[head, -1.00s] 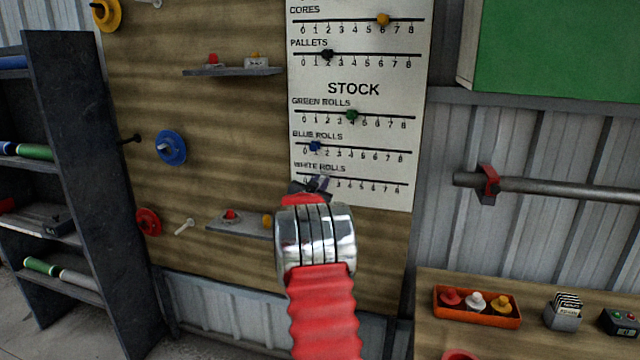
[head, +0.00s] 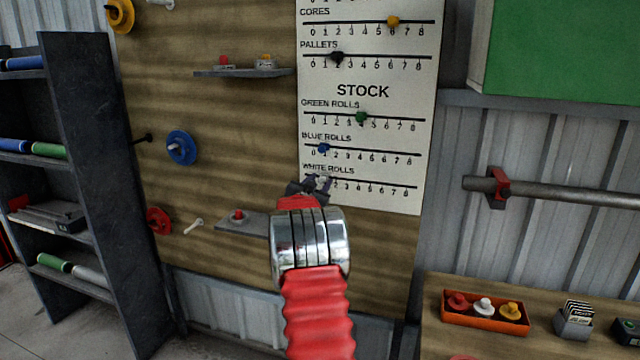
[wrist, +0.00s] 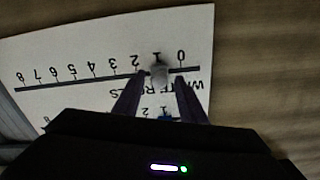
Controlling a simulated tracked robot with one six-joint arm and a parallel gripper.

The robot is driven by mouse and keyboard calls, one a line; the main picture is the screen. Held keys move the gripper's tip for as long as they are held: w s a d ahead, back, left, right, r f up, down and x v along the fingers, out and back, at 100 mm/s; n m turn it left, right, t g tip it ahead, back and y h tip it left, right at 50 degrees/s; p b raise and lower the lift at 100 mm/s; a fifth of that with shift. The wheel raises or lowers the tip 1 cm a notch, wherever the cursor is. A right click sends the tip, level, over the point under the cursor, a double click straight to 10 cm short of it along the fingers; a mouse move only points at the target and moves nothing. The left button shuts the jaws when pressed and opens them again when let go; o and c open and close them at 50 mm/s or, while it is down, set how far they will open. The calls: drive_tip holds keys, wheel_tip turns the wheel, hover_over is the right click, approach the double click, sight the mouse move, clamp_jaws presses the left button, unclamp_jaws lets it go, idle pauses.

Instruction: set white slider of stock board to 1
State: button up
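The stock board (head: 390,185) is a white panel with slider scales on a wooden wall. Its lowest scale, WHITE ROLLS, runs from 0 to 8. In the wrist view the board (wrist: 60,55) appears upside down. The white slider (wrist: 159,74) sits on the line at the 1 mark. My gripper (wrist: 159,80) has one finger on each side of the slider, with a visible gap to each. In the head view my gripper (head: 315,185) is at the low end of this scale, partly covering the white slider (head: 324,180) and the low numbers.
Above are the blue slider (head: 323,148) near 1 and the green slider (head: 361,117) near 4. A small shelf (head: 240,224) is left of my gripper. A bench with an orange tray (head: 485,312) is at lower right. A dark rack (head: 90,130) stands left.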

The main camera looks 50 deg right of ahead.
drive_tip(key=shift+a, duration=0.1)
drive_tip(key=v, duration=1.3)
drive_tip(key=shift+a, duration=0.3)
drive_tip(key=shift+f, duration=0.15)
idle(0.4)
